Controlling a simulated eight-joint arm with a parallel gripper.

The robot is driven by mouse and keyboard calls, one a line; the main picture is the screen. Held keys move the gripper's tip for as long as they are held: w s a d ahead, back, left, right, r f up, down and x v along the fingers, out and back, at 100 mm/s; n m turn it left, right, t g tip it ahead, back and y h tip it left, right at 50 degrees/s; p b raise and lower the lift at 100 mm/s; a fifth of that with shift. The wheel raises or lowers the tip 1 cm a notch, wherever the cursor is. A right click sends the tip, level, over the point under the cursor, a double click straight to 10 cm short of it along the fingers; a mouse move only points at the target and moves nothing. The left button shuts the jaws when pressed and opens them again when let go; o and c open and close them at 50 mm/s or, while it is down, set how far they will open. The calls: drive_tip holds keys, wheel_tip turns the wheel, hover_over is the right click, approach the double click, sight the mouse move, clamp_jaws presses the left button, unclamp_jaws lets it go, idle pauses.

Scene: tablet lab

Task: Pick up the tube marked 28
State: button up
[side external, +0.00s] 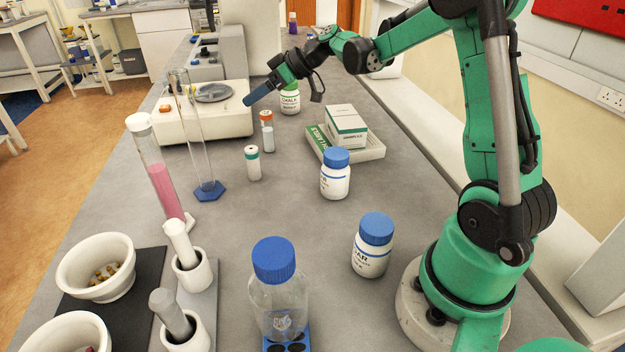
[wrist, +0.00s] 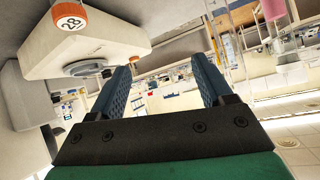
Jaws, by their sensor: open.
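The tube marked 28 (wrist: 69,18) shows its orange-rimmed cap at the top left of the wrist view, with the number on a white disc. In the side view an orange-capped tube (side external: 267,132) stands upright on the bench, right of the white balance; its number is too small to read there. My gripper (side external: 250,101) is above the bench by the balance's right edge, higher than this tube and apart from it. In the wrist view its two blue fingers (wrist: 161,65) are spread with nothing between them.
The balance (side external: 200,128) is close to my gripper. A green-capped tube (side external: 253,165) stands nearer the camera. A chalk jar (side external: 290,100) stands behind the orange-capped tube. A tall glass cylinder (side external: 203,150) stands left.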

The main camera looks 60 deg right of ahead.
drive_tip(key=n+t+y, duration=0.1)
drive_tip(key=n+t, duration=0.1)
hover_over(268, 132)
drive_tip(key=s+d, duration=0.2)
wheel_tip(268, 132, down, 2)
drive_tip(key=f, duration=0.7)
drive_tip(key=shift+w+d+f, duration=0.2)
drive_tip(key=shift+w+f, duration=0.05)
drive_tip(key=x, duration=0.5)
drive_tip(key=shift+r, duration=0.1)
drive_tip(key=shift+c, duration=0.2)
clamp_jaws()
